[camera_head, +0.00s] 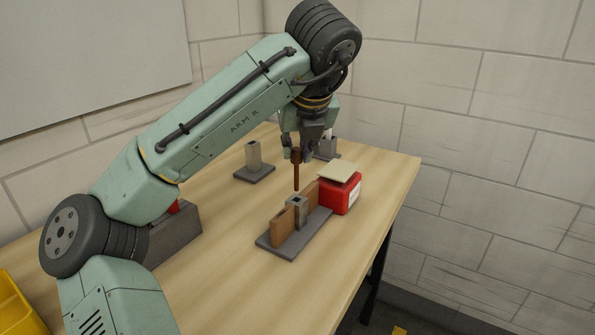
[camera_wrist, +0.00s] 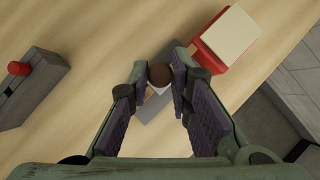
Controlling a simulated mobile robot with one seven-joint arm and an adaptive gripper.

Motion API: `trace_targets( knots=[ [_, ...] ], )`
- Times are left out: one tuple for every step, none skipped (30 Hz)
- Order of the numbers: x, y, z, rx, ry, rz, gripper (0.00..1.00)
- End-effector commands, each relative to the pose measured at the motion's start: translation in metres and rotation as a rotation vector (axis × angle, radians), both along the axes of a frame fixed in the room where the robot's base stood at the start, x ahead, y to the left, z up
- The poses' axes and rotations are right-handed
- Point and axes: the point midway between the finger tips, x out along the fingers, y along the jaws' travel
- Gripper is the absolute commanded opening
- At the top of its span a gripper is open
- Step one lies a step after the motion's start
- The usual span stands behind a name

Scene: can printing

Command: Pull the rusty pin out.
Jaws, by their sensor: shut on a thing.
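The rusty pin (camera_head: 296,176) is a thin brown-red rod, held upright by my gripper (camera_head: 302,155). In the head view its lower end hangs just above the grey socket block (camera_head: 299,204), which has a dark square hole in its top. The pin looks clear of the hole. The block below is mostly hidden there by the pin and fingers.
The socket stands on a grey base (camera_head: 310,232) with tan boards (camera_head: 283,225) beside it. A red box (camera_head: 342,194) with a beige lid is close on the right. Another grey post (camera_head: 253,156) stands behind left. The front table (camera_head: 240,285) is clear.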

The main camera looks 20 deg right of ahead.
Motion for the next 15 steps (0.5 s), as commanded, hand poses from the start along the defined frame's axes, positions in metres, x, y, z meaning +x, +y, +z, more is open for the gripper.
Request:
trace_targets(
  knots=[
    [0.000, 0.000, 0.007, 0.001, -0.001, 0.001, 0.00],
    [0.000, 0.000, 0.010, -0.001, 0.000, 0.001, 0.00],
    [0.000, 0.000, 0.014, -0.001, 0.000, 0.001, 0.00],
    [0.000, 0.000, 0.017, -0.001, 0.000, 0.001, 0.00],
    [0.000, 0.000, 0.019, -0.001, 0.000, 0.001, 0.00],
    [0.000, 0.000, 0.022, 0.000, 0.000, 0.000, 0.00],
    [0.000, 0.000, 0.023, 0.000, 0.000, 0.000, 0.00],
    [0.000, 0.000, 0.025, -0.001, 0.000, -0.001, 0.00],
    [0.000, 0.000, 0.027, -0.001, 0.000, -0.001, 0.00],
    [0.000, 0.000, 0.028, -0.001, 0.001, -0.001, 0.00],
    [0.000, 0.000, 0.029, -0.001, 0.001, -0.001, 0.00],
    [0.000, 0.000, 0.031, -0.001, 0.001, -0.001, 0.00],
    [0.000, 0.000, 0.032, -0.001, 0.001, -0.001, 0.00],
    [0.000, 0.000, 0.033, -0.001, 0.001, -0.001, 0.00],
    [0.000, 0.000, 0.035, -0.001, 0.001, -0.001, 0.00]
  ],
)
